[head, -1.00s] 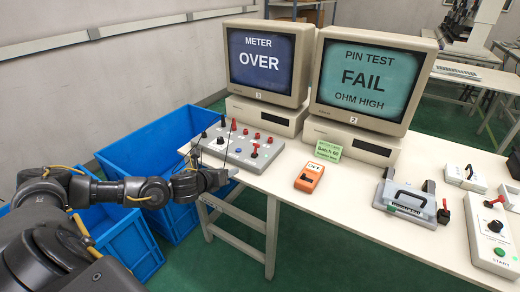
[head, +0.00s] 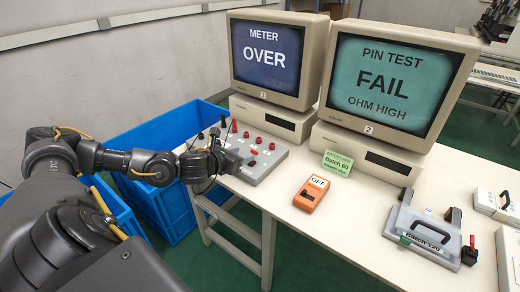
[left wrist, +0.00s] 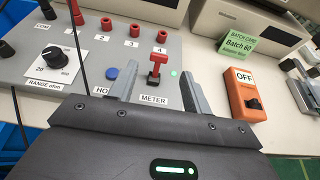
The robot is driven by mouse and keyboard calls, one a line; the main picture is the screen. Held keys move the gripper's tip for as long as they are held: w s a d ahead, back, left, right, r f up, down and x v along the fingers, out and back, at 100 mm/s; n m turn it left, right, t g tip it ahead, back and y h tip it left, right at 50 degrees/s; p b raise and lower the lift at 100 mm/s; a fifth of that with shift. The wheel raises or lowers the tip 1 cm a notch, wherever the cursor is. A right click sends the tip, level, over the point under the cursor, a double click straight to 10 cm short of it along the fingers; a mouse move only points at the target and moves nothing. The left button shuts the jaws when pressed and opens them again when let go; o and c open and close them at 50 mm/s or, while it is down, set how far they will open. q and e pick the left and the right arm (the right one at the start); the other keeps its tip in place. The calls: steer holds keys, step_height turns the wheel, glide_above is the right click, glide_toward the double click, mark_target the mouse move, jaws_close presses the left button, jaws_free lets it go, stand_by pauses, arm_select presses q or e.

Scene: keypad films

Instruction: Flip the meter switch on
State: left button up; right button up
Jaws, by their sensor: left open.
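The meter switch (left wrist: 157,66) is a red T-shaped lever above the METER label on the grey control panel (left wrist: 205,75). A small pale green dot sits to its right. My left gripper (left wrist: 158,88) is open and empty, with one finger on each side of the lever in the left wrist view. I cannot tell whether either finger touches it. In the head view my left gripper (head: 236,162) is over the front of the panel (head: 270,160) and partly hides it. The left monitor (head: 266,55) reads METER OVER. My right gripper is not in view.
A blue button and a RANGE knob (left wrist: 53,55) are left of the switch; a black lead hangs there. An orange OFF box (head: 311,194) and green batch card (head: 338,163) lie to the right. The right monitor (head: 395,80) reads FAIL. Blue crates (head: 150,150) stand left.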

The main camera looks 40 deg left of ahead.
mark_target(254, 151)
arm_select(q)
steer(key=p+x, duration=0.1)
steer(key=x, duration=0.7)
steer(key=shift+w+f, duration=0.15)
steer(key=shift+w, duration=0.15)
steer(key=shift+w+f, duration=0.3)
steer(key=shift+w, duration=0.2)
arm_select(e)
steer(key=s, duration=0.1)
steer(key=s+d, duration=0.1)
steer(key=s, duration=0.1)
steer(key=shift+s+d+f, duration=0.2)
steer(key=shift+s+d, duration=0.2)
